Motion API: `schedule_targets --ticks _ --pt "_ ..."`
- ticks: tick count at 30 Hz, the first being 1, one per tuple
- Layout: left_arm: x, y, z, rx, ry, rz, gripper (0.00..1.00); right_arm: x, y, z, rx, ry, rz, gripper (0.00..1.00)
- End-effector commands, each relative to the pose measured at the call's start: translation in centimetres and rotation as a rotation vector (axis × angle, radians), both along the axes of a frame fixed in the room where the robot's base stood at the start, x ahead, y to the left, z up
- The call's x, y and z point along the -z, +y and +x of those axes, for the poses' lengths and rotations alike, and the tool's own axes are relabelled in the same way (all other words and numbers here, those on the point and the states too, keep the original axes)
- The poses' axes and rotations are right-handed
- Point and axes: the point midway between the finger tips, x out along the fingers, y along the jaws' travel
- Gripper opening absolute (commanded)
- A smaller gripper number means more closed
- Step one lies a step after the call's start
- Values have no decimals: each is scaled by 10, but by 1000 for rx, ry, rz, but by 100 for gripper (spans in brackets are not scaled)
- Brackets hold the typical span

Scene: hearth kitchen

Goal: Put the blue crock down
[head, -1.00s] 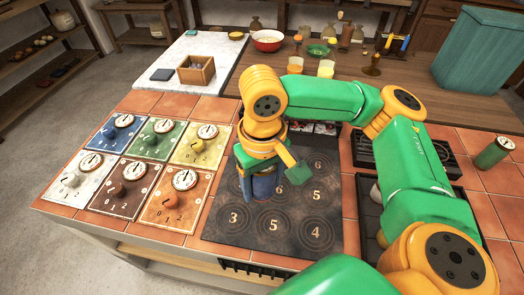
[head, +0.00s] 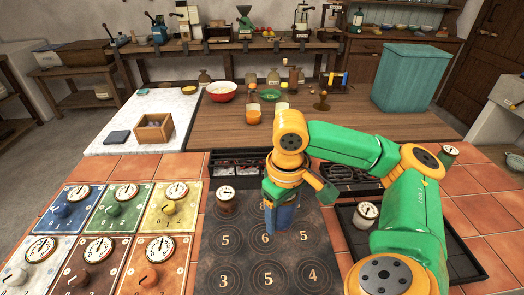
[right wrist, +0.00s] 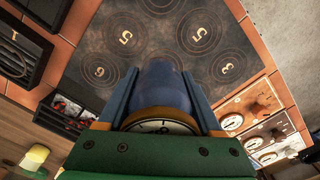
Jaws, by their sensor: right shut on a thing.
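The blue crock (right wrist: 162,88) is between the two fingers of my right gripper (right wrist: 163,80) in the right wrist view, with a round white dial on its near end. In the head view my right gripper (head: 284,220) points down over the dark hob plate (head: 225,272), shut on the blue crock, which is mostly hidden by the fingers. The plate has numbered rings; the crock covers part of the back rows. I cannot tell whether the crock's base touches the plate. My left gripper is not in view.
A brown crock with a dial (head: 227,203) stands on the plate, left of my gripper. A white crock (head: 366,214) stands in a dark tray at right. Coloured dial panels (head: 120,208) line the left. Behind are a wooden box (head: 154,128) and a red bowl (head: 222,92).

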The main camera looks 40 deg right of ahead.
Motion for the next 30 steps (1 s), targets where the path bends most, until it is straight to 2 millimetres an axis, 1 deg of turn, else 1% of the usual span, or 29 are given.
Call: schedule_targets --ticks 1,3,6,9,11,14,16,20,23,24,27,30 --pt "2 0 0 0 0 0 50 -1 -16 -6 7 6 -8 0" --pt "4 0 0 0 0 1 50 -7 -37 -12 -11 6 -9 0" --pt "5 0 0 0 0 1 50 -18 -59 -18 -51 5 -9 0" --pt "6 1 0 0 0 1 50 -28 -72 -20 -94 1 -5 0" --pt "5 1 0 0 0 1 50 -33 -76 -21 -115 0 -2 0" --pt "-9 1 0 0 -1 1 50 -37 -76 -12 -137 -1 8 0" --pt "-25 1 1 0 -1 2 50 -35 -72 0 -139 -3 14 0" --pt "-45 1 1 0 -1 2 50 -23 -66 26 -135 -5 15 0" --pt "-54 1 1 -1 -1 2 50 -8 -63 55 -131 -5 13 0" --pt "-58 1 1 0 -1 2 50 -2 -60 68 -131 -3 13 0" --pt "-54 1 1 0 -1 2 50 30 -58 89 -131 2 7 0" --pt "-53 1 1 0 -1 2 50 51 -56 104 -131 1 4 0"
